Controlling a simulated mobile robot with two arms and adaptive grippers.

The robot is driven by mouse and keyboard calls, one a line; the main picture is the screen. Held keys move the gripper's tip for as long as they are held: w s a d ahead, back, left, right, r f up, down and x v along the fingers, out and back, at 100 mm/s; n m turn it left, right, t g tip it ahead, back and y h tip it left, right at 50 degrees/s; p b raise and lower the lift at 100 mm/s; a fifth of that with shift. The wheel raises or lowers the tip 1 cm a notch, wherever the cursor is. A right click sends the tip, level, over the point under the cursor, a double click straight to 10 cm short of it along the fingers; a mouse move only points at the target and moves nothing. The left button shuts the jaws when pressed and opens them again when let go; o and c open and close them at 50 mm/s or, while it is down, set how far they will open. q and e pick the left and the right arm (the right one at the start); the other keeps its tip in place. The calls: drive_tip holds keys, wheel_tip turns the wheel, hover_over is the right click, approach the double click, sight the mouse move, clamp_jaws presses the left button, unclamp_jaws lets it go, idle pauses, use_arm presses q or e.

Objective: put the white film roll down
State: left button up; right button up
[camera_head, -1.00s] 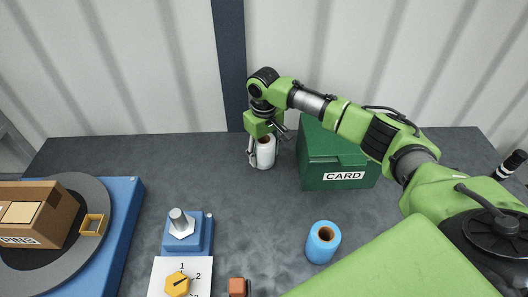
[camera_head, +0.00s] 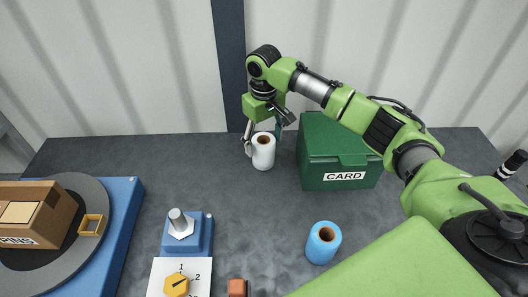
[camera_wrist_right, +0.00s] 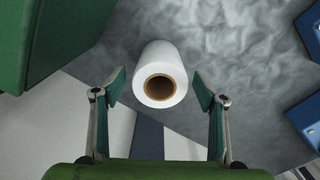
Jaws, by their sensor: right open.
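The white film roll (camera_head: 263,152) stands upright on the dark grey table near the back wall, left of the green CARD box. In the right wrist view the roll (camera_wrist_right: 161,77) shows its brown core end facing the camera. My right gripper (camera_head: 262,132) is just above and behind the roll in the head view. In the wrist view its two fingers (camera_wrist_right: 160,92) are spread open on either side, with a gap between each fingertip and the roll. My left gripper is not in view.
The green CARD box (camera_head: 338,160) stands close to the right of the roll. A blue roll (camera_head: 322,243) stands nearer the front. A blue fixture with a bolt (camera_head: 186,232) and a turntable (camera_head: 103,190) with a cardboard box (camera_head: 40,212) are at the left. Table left of the white roll is clear.

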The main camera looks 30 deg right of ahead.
wheel_tip(320, 180, up, 7)
drive_tip(key=shift+f, duration=0.2)
drive_tip(key=shift+f, duration=0.1)
idle(0.4)
